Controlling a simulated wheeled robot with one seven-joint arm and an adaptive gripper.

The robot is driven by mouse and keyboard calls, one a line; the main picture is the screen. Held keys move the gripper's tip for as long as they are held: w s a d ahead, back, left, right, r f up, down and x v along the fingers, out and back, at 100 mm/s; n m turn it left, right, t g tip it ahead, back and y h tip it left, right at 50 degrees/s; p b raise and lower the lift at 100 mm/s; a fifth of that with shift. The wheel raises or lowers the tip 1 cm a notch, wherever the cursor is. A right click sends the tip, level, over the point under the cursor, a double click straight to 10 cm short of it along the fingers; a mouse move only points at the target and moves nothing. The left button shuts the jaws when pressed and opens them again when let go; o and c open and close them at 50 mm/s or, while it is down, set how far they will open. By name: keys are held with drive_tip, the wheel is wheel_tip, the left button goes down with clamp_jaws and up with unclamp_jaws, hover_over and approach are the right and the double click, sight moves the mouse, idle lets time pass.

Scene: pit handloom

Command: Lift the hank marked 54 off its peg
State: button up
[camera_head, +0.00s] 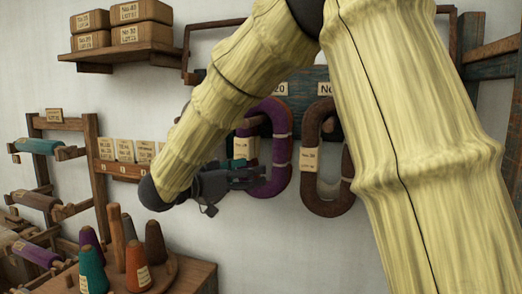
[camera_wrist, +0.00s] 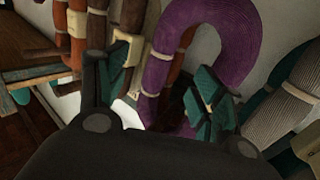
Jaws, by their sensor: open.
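No number 54 can be read in either view. A purple hank (camera_head: 281,150) hangs in a loop on the wall rack in the head view, with pale ties around it. A brown hank (camera_head: 325,195) with a pale tag hangs to its right. My gripper (camera_head: 250,178) is at the purple hank's lower left, partly overlapping it in the picture. In the wrist view my open gripper (camera_wrist: 155,95) has its two teal-tipped fingers spread, with the purple hank (camera_wrist: 195,25) arching beyond and between them. I cannot tell whether they touch. My arm hides much of the rack.
Brown hanks (camera_wrist: 76,30) hang left of my fingers and a grey hank (camera_wrist: 275,105) right in the wrist view. Cones (camera_head: 92,270) stand on a wooden stand (camera_head: 185,280) below. A shelf (camera_head: 118,56) bears boxes; bobbin holders line the left.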

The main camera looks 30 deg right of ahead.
sight(273, 167)
drive_tip(key=d, duration=0.1)
drive_tip(key=d+p, duration=0.1)
drive_tip(key=d, duration=0.3)
drive_tip(key=shift+w, duration=0.35)
drive_tip(key=shift+w+d+p, duration=0.15)
drive_tip(key=shift+d+p, duration=0.6)
drive_tip(key=shift+w+d+f+p, duration=0.1)
drive_tip(key=shift+d+p, duration=0.15)
drive_tip(key=shift+d, duration=0.4)
drive_tip(key=shift+w+d+p, duration=0.15)
drive_tip(key=shift+d+p, duration=0.15)
drive_tip(key=shift+d, duration=0.35)
drive_tip(key=shift+w+d+f+p, duration=0.1)
drive_tip(key=shift+d+p, duration=0.15)
drive_tip(key=shift+d, duration=0.4)
drive_tip(key=shift+a, duration=0.1)
drive_tip(key=shift+c, duration=0.8)
drive_tip(key=c, duration=1)
